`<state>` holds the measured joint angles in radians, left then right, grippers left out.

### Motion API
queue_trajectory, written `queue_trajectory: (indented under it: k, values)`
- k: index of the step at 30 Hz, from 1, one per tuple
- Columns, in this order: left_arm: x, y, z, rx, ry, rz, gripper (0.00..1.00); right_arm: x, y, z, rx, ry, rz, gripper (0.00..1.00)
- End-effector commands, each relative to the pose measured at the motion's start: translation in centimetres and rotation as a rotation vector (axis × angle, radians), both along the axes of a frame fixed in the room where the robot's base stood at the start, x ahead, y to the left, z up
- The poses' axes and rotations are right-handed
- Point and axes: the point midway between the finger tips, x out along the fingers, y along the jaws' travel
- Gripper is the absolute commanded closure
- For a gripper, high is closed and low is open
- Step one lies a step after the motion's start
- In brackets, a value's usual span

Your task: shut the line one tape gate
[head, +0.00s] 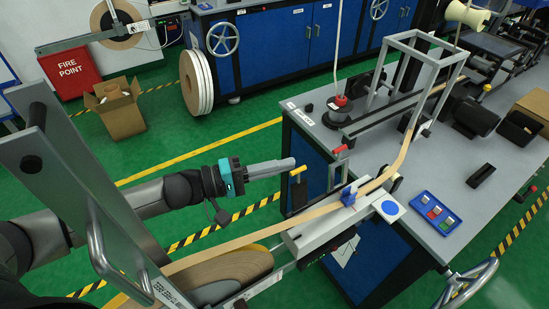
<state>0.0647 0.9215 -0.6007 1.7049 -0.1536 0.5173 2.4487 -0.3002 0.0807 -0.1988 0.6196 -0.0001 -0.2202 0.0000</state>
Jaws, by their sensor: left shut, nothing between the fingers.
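My left gripper (284,165) is shut and empty, reaching in from the left. Its tips are close to a short yellow handle (298,170) at the near side of the bench; I cannot tell whether they touch. A red handle (340,149) stands a little further right. A tan tape (260,235) runs from a large roll (225,270) at the lower left, through a blue clip (348,195) on a pale guide block (318,232), and up to a grey frame (404,75). No readable label marks the line one gate, and I cannot tell its position. My right gripper is not in view.
A tilted grey metal frame (85,185) with a handle stands close at left. The grey bench (440,170) holds a blue tray (436,213) and black parts. A cardboard box (117,112) and white-sided reels (196,82) stand on the green floor (165,130).

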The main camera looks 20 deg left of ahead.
Motion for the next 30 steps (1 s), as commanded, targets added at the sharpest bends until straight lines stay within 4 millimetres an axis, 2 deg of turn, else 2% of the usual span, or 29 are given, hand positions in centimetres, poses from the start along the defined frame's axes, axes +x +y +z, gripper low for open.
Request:
queue_trajectory:
  k: [11, 21, 30]
  values:
    - [-0.1, -0.1, 0.1, 0.003, -0.003, 0.000, 1.00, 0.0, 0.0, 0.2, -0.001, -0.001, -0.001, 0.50]
    - [-1.3, -1.6, 1.1, 0.120, -0.092, 0.000, 1.00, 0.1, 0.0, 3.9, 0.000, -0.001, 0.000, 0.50]
    - [-2.6, -3.3, 1.1, 0.214, -0.165, 0.000, 1.00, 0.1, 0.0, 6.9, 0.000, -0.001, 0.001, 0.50]
